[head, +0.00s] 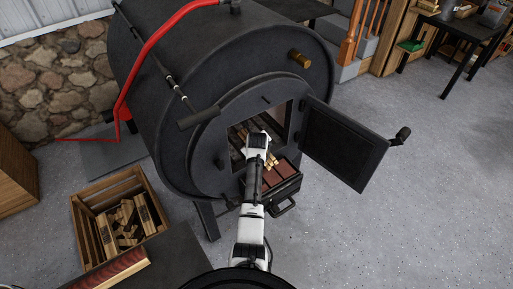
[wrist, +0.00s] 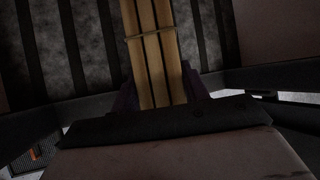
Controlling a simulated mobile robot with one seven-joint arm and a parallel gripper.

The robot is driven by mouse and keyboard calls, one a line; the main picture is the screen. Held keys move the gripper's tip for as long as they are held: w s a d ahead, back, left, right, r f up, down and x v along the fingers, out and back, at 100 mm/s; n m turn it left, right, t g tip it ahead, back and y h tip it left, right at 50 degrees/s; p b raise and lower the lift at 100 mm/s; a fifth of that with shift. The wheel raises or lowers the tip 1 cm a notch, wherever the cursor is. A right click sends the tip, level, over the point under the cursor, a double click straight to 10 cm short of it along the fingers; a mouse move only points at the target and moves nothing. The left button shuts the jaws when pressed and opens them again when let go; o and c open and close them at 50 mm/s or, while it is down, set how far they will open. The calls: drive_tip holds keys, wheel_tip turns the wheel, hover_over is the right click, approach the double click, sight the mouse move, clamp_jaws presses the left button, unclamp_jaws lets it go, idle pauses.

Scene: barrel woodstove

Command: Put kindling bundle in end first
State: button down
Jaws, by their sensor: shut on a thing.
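The barrel stove (head: 190,75) stands with its door (head: 343,145) swung open to the right. My arm reaches to the stove's opening (head: 290,118). My gripper (wrist: 162,92) is shut on the kindling bundle (wrist: 152,45), pale sticks tied with a band, with one dark finger on each side. In the wrist view the bundle points end-on up the picture, over the dark grate bars (wrist: 82,45). In the head view only a bit of the bundle (head: 272,162) shows beside my wrist, at the opening; the rest is hidden. I cannot tell whether it touches the grate.
Reddish bricks (head: 285,183) lie just below the opening. In the wrist view a black bar (wrist: 165,120) crosses below the bundle. A wooden crate (head: 85,225) of split wood stands at lower left. A red poker-like bar (head: 125,95) is at left. The floor at right is clear.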

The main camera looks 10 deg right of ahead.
drive_tip(key=shift+f+b, duration=0.35)
drive_tip(key=shift+f, duration=0.2)
idle(0.4)
drive_tip(key=c, duration=0.7)
unclamp_jaws()
drive_tip(key=o, duration=0.3)
drive_tip(key=shift+s+f, duration=0.1)
drive_tip(key=shift+o, duration=0.2)
drive_tip(key=p+v, duration=0.4)
drive_tip(key=p, duration=0.1)
drive_tip(key=shift+p+v, duration=1.55)
drive_tip(key=shift+p, duration=0.1)
